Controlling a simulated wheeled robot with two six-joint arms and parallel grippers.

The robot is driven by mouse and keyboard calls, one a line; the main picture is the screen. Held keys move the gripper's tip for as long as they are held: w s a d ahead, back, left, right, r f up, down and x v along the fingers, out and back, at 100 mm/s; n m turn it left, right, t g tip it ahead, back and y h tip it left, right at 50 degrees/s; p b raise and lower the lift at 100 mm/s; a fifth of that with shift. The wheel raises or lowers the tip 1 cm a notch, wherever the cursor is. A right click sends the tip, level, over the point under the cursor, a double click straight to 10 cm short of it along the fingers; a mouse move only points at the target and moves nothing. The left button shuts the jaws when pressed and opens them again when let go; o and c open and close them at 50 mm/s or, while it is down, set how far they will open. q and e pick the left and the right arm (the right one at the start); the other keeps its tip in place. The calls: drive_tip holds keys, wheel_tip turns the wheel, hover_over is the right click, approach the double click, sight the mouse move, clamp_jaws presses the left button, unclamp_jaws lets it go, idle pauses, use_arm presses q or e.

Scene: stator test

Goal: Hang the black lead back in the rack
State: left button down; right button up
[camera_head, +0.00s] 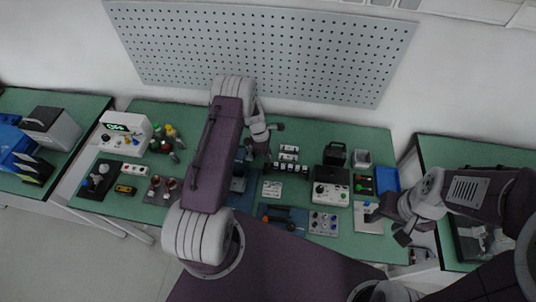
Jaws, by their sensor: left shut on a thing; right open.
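My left gripper (262,152) is over the middle of the green bench, next to a row of small black pieces (288,168) that looks like the rack. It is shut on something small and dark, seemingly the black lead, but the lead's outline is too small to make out. My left arm hides part of the bench to the left of it. My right gripper (388,214) is open over the right end of the bench, near a white sheet or plate (367,222).
A meter with a green display (121,127) stands at the bench's left end. A black-topped instrument (331,188), a grey knob panel (323,223) and a blue tray (387,179) lie on the right half. A pegboard (270,50) is on the wall behind. Side benches flank both ends.

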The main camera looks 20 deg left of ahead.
use_arm(q)
drive_tip(key=shift+w+f+b, duration=0.1)
drive_tip(key=shift+f+b, duration=0.2)
drive_tip(key=shift+f, duration=0.05)
idle(0.6)
drive_tip(key=shift+f+b, duration=0.35)
idle(0.4)
drive_tip(key=shift+a+b+x, duration=0.2)
drive_tip(key=shift+b+x, duration=0.7)
drive_tip(key=shift+x, duration=0.1)
drive_tip(key=shift+a+b+x, duration=0.2)
drive_tip(key=shift+b+x, duration=0.7)
drive_tip(key=shift+x, duration=0.1)
drive_tip(key=c, duration=1.3)
unclamp_jaws()
